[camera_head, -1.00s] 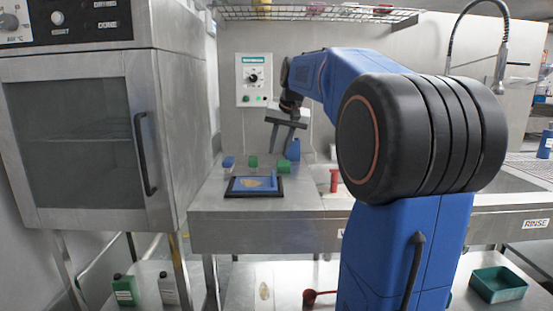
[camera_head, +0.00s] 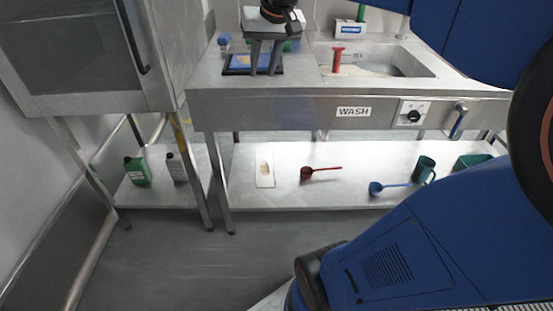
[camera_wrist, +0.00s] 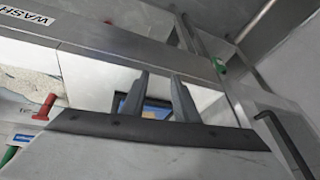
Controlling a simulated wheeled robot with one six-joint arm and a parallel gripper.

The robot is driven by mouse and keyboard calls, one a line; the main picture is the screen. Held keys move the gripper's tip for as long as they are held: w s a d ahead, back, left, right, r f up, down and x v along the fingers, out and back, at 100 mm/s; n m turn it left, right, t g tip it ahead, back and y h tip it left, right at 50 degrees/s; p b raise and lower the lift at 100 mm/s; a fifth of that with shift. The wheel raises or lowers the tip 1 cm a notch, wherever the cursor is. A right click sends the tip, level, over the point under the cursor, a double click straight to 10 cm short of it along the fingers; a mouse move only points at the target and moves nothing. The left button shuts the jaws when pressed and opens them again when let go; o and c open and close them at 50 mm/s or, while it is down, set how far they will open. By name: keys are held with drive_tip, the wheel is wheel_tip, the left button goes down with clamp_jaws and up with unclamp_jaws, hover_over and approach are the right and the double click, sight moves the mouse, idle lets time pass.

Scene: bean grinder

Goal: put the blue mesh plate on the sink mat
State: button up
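A flat blue plate (camera_head: 239,61) with a tan patch lies on a dark tray (camera_head: 228,73) on the left counter. I take it for the blue mesh plate; the mesh is too small to make out. My gripper (camera_head: 263,73) points down over the right part of the plate, fingers apart and empty; I cannot tell if they touch it. In the wrist view my gripper (camera_wrist: 159,75) shows two spread fingers with part of the plate (camera_wrist: 156,104) between and behind them. A beige speckled surface (camera_wrist: 25,88) lies in the sink, perhaps the sink mat.
A red object (camera_head: 338,60) stands by the sink's (camera_head: 405,60) left edge. A blue-topped object (camera_head: 224,41) stands behind the tray. An oven (camera_head: 70,60) rises left of the counter. The lower shelf (camera_head: 285,190) holds scoops and a mug.

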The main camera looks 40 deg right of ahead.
drive_tip(key=s+a+f+n, duration=0.2)
drive_tip(key=s+a+f, duration=0.2)
drive_tip(key=s+f, duration=0.5)
drive_tip(key=s+a+f+n, duration=0.2)
drive_tip(key=s+a+f, duration=0.3)
drive_tip(key=s+f, duration=0.4)
drive_tip(key=shift+s, duration=0.2)
